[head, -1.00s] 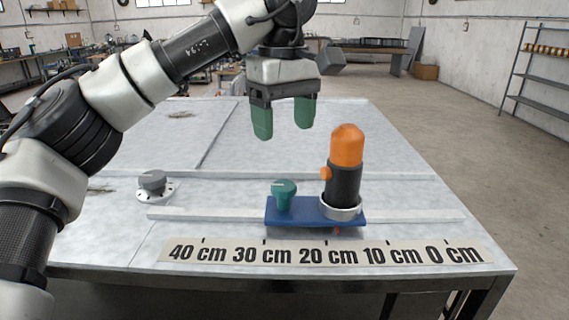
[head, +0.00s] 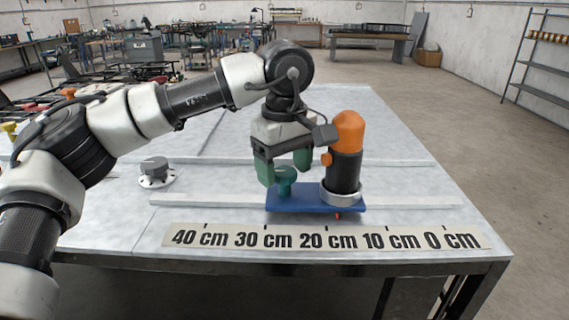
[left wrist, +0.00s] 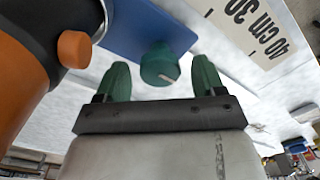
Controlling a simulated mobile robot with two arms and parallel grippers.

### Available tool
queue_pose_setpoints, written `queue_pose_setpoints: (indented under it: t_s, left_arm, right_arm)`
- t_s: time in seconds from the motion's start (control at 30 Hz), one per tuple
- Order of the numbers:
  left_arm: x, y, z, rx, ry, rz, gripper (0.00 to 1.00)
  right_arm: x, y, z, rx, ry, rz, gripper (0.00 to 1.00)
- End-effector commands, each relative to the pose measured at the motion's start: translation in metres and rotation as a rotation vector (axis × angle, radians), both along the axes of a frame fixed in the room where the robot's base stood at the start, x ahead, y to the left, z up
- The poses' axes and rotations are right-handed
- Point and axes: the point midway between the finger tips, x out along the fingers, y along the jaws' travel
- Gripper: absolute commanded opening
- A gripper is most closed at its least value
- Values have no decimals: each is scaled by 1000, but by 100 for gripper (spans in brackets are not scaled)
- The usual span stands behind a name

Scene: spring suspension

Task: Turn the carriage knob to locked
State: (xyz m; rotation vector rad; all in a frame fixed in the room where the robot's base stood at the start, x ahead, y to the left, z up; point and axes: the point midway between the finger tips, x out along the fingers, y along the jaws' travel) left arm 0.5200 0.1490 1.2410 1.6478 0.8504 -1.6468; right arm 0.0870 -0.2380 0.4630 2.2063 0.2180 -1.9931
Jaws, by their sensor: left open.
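The blue carriage (head: 315,203) sits on the rail above the scale strip. Its green knob (head: 285,176) stands on the carriage's left part; it also shows in the left wrist view (left wrist: 160,66) with a pale line on its top. My left gripper (head: 285,172) is open, its green fingers low beside the knob. In the left wrist view my left gripper (left wrist: 162,80) has one finger on each side of the knob, with gaps between; whether the fingers are level with it is unclear. My right gripper is not in view.
A black cylinder with an orange cap (head: 348,135) and an orange side knob stands on the carriage, close right of my gripper. A grey knob (head: 155,168) sits on the table at left. The scale strip (head: 325,238) lies along the front edge.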

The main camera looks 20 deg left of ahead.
Motion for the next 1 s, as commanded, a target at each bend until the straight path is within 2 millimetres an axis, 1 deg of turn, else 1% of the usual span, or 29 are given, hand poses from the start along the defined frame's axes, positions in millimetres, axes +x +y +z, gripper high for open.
queue_pose_setpoints:
  t_s: [0.13,0.17,0.4,0.47,0.77,1.0]
  left_arm:
    - [0,0,0,0,0,0,69]
    - [0,0,0,0,0,0,66]
    - [0,0,0,0,0,0,29]
    - [0,0,0,0,0,0,20]
    - [0,0,1,0,0,-36,20]
    - [0,0,1,-1,1,-170,20]
  right_arm:
    - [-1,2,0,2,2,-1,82]
    - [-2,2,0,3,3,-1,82]
    - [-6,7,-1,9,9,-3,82]
    - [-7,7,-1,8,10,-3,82]
    - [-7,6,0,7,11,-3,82]
    - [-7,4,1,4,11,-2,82]
